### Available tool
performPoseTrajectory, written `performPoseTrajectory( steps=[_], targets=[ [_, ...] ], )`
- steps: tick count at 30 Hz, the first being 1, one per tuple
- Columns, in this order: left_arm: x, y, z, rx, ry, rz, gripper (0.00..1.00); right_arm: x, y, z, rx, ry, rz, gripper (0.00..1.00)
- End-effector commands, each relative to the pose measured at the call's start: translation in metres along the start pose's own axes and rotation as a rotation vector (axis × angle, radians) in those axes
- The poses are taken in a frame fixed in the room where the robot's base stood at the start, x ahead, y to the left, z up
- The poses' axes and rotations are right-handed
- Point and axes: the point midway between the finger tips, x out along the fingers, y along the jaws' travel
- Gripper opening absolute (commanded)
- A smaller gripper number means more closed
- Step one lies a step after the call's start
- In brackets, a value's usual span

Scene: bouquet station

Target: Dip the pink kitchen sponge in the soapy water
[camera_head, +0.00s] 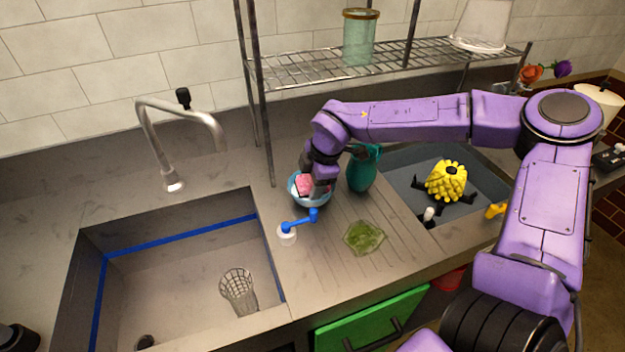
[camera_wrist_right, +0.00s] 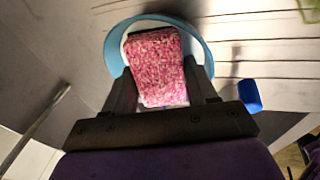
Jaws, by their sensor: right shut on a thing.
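The pink kitchen sponge (camera_wrist_right: 158,66) is between the two fingers of my right gripper (camera_wrist_right: 163,88), which is shut on it. In the head view the pink sponge (camera_head: 304,184) shows at the blue bowl (camera_head: 297,199), partly hidden by my right gripper (camera_head: 318,188). In the right wrist view the blue rim of the bowl (camera_wrist_right: 204,50) surrounds the sponge. The sponge is over or inside the bowl; I cannot tell how deep. The soapy water cannot be made out clearly. My left gripper is not in view.
A soap dispenser with a blue pump (camera_head: 288,233) stands close in front of the bowl. A teal vase (camera_head: 362,172) is just right of it. The left sink (camera_head: 180,262) holds a wire basket (camera_head: 238,290); a wire shelf (camera_head: 310,66) is behind.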

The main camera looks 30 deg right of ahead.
Motion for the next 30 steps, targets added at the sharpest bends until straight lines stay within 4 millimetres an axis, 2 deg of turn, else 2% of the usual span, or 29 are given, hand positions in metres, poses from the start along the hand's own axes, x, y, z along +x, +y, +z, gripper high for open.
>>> performPoseTrajectory(
  steps=[17, 30],
  targets=[
    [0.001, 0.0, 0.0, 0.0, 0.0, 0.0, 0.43, 0.002, -0.001, 0.001, 0.001, -0.001, -0.002, 0.33],
    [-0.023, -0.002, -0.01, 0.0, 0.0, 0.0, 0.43, -0.035, 0.009, -0.005, 0.002, 0.0, -0.001, 0.33]
  ],
)
